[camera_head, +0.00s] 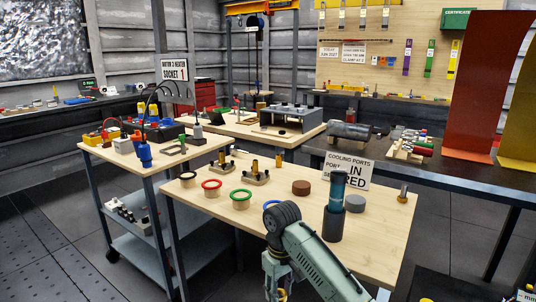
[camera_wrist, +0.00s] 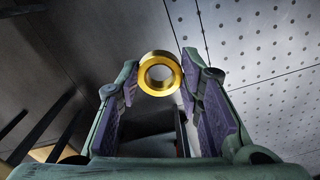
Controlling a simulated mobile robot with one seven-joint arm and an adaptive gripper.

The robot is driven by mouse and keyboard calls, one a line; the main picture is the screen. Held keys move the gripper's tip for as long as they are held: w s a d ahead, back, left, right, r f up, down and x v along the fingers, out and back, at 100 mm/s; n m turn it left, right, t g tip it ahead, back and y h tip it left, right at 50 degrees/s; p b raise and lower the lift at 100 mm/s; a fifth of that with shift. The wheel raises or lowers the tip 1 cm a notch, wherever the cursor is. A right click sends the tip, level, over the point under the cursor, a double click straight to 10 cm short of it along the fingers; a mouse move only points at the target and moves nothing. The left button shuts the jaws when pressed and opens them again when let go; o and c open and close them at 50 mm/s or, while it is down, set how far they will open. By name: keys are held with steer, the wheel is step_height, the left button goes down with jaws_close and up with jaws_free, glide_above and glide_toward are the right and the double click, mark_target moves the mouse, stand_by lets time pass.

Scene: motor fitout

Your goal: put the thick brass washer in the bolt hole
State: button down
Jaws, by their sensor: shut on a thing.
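The thick brass washer (camera_wrist: 147,78) is a shiny gold ring held at the fingertips of my gripper (camera_wrist: 161,82) in the wrist view. Its hole faces the camera. The pads stand on its left and right sides. In the head view my gripper (camera_head: 279,290) is at the bottom edge, in front of the wooden table and partly cut off, hanging over the floor. I cannot pick out the bolt hole for certain in either view.
A cart (camera_head: 150,160) stands at left. Perforated floor (camera_wrist: 265,60) lies beyond my gripper.

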steer(key=s+a+f+m, duration=0.1)
steer(key=s+f+m, duration=0.2)
steer(key=f, duration=1.1)
steer(key=s+a+f+m, duration=0.2)
steer(key=s+f+m, duration=0.2)
steer(key=s+f, duration=0.4)
step_height(320, 180, down, 7)
steer(key=shift+a+f, duration=0.1)
steer(key=shift+a, duration=0.05)
